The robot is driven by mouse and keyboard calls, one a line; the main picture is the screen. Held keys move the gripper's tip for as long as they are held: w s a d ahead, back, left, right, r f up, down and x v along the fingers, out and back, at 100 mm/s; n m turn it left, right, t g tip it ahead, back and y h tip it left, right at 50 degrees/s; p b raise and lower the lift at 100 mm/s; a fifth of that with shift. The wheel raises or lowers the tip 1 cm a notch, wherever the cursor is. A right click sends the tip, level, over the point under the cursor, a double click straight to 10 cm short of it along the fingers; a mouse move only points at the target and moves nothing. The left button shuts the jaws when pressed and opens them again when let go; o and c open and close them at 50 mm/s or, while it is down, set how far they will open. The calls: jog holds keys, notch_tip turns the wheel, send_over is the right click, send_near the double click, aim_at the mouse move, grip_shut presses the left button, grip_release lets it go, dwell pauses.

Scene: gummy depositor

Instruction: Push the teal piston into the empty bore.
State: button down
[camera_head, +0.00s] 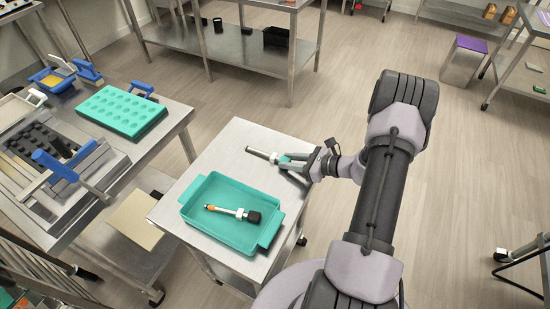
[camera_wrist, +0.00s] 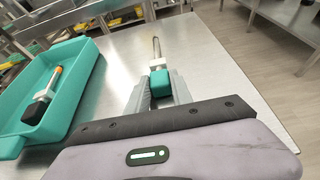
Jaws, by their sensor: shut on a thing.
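The teal piston has a teal block end (camera_wrist: 160,83) and a thin metal rod that shows in the wrist view (camera_wrist: 156,50). In the head view its rod (camera_head: 262,154) points left from my gripper (camera_head: 290,162). My gripper is shut on the teal end, which sits between the fingers in the wrist view (camera_wrist: 158,92). The piston is held over the small steel table (camera_head: 239,140); I cannot tell whether it touches the top. The depositor (camera_head: 85,180) stands on the left bench. I cannot make out the empty bore in either view.
A teal tray (camera_head: 197,228) on the steel table holds another piston (camera_head: 228,210) with a black end and an orange tip. A teal mould (camera_head: 122,110) lies on the left bench. A floor gap separates bench and table. The table's far part is clear.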

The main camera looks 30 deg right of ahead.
notch_tip(320, 180, up, 4)
jog(key=shift+p, duration=1.1)
jog(key=s+r+p, duration=0.1)
jog(key=s+p, duration=0.2)
jog(key=s, duration=1.3)
jog(key=shift+a, duration=0.4)
jog(key=c, duration=1.6)
grip_release()
jog(key=shift+c, duration=0.2)
grip_shut()
jog(key=shift+w, duration=0.1)
